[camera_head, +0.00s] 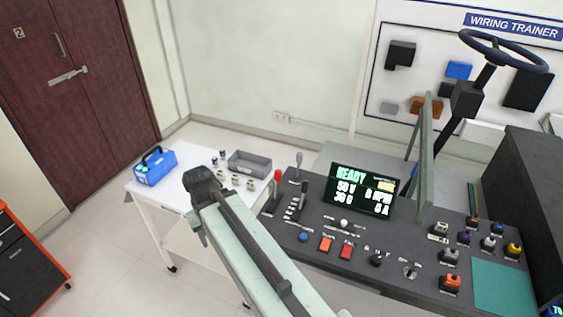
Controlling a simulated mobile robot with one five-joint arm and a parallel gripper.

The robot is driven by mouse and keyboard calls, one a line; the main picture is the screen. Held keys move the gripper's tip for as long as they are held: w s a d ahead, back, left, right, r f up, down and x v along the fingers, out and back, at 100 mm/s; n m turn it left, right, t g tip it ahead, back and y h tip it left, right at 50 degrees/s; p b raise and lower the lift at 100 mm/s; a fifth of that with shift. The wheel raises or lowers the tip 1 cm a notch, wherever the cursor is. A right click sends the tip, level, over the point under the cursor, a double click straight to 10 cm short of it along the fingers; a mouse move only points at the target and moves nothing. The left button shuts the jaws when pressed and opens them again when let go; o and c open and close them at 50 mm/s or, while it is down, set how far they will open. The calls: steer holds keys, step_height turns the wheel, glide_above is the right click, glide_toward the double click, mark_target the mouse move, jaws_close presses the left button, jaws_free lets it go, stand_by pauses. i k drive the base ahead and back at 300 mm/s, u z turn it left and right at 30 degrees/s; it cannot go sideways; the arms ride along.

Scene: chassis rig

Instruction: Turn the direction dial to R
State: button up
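The direction dial appears to be the small black knob (376,259) on the dark sloping console (325,266), right of the red and orange buttons. Small white letters stand above it, too small to read surely, and its pointing direction cannot be made out. My pale green arm (262,255) rises from the bottom edge toward the upper left and ends in a dark joint (205,185) over the white table, left of the console. No gripper fingers show.
A display (361,190) reading READY stands behind the dial. An orange button (325,244), a red button (347,250) and a silver switch (409,270) sit close to it. Levers (277,180) rise at the console's left. A steering wheel (502,50) stands behind right.

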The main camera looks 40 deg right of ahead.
mark_target(375, 259)
steer(key=z, duration=0.05)
steer(key=k, duration=0.5)
steer(key=z, duration=3.35)
steer(key=k, duration=1.65)
steer(key=u, duration=0.5)
steer(key=i, duration=1)
steer(key=z, duration=0.05)
